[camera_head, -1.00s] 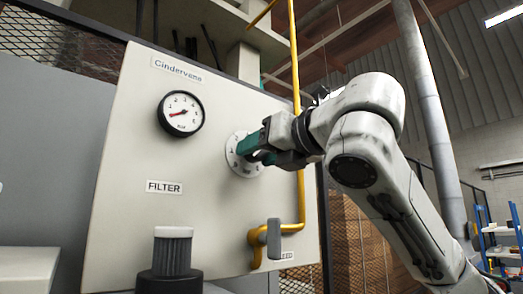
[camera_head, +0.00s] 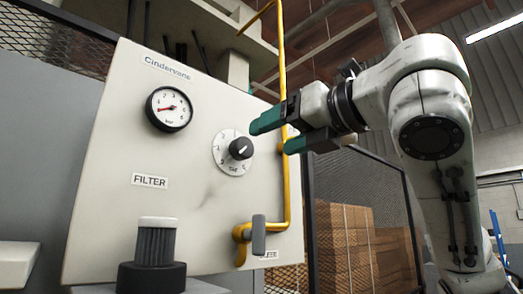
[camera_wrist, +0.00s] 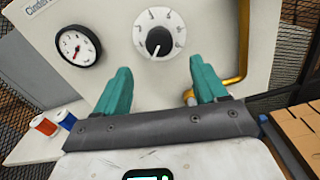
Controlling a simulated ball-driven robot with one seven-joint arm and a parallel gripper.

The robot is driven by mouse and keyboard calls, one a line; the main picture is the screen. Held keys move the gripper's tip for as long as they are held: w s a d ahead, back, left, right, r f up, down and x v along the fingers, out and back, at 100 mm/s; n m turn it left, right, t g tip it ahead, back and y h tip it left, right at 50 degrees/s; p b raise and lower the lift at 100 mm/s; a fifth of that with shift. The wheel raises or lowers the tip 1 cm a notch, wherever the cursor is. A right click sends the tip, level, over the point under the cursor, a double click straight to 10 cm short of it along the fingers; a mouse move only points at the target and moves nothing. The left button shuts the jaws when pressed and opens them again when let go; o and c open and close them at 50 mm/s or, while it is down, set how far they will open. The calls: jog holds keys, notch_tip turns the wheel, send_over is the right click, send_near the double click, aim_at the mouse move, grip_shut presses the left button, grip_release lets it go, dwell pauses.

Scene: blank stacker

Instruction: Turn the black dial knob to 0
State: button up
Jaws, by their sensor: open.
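The black dial knob (camera_head: 241,148) sits on a round white scale plate (camera_head: 222,159) on the cream panel. Its white pointer mark is visible, and it also shows in the wrist view (camera_wrist: 159,41), where the mark points to the lower left. The scale numerals are too small to read surely. My gripper (camera_head: 268,135) is to the right of the knob in the head view, apart from it. Its green fingers are spread and empty. In the wrist view my gripper (camera_wrist: 160,84) has its fingertips below the knob, one on either side. Nothing hides the knob.
A pressure gauge (camera_head: 169,109) with a red needle is left of the knob. A yellow pipe (camera_head: 286,190) runs down the panel's right side to a grey lever (camera_head: 259,235). A ribbed filter cap (camera_head: 157,240) stands lower left. Two spools (camera_wrist: 55,122) show in the wrist view.

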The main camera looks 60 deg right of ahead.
jog(key=shift+v, duration=1.1)
